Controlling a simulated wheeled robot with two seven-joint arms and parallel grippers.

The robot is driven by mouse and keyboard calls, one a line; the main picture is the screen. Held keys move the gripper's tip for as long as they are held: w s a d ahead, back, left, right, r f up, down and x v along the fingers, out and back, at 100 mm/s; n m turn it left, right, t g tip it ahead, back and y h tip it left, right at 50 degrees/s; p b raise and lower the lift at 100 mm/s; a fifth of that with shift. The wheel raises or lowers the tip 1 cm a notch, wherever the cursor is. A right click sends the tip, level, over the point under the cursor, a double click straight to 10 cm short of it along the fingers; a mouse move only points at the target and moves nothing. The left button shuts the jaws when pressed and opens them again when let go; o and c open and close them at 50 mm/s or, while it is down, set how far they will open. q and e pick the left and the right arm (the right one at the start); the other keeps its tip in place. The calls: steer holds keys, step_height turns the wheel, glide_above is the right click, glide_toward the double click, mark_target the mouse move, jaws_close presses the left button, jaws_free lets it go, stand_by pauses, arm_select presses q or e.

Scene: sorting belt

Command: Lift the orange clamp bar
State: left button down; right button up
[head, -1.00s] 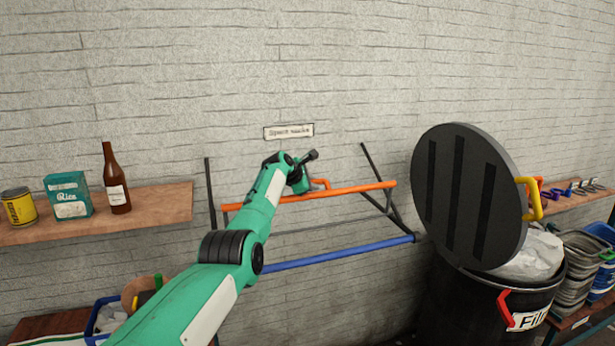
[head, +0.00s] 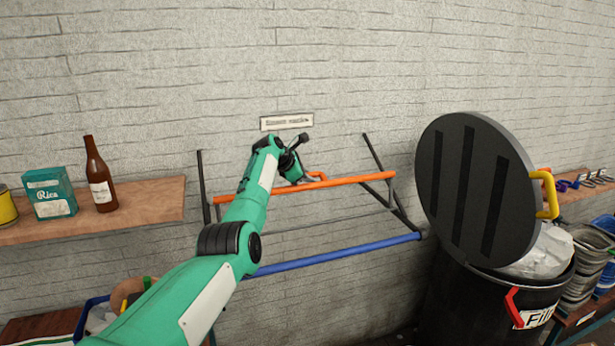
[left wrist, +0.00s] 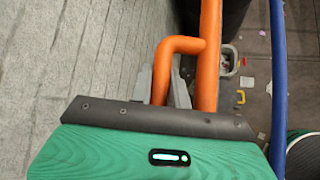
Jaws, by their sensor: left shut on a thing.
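The orange clamp bar (head: 350,181) runs across a dark metal frame on the wall, above a blue bar (head: 350,250). It has a bent orange handle, which shows best in the left wrist view (left wrist: 178,46). My left gripper (head: 311,179) is at this handle, near the bar's middle. Its grey jaws (left wrist: 165,88) stand on both sides of the handle and are shut on it. The fingertips are partly hidden by the handle and bar. My arm covers part of the frame's left side. My right gripper is in neither view.
A shelf (head: 150,199) at left holds a can, a rice box (head: 50,193) and a brown bottle (head: 100,178). At right a black bin (head: 455,300) stands with its round lid (head: 472,190) tilted up.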

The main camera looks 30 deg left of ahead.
arm_select(q)
steer(key=c, duration=1.7)
jaws_free()
steer(key=shift+f, duration=0.3)
steer(key=shift+o, duration=0.5)
steer(key=shift+s+r, duration=0.1)
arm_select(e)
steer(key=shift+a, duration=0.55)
arm_select(q)
steer(key=shift+r, duration=0.1)
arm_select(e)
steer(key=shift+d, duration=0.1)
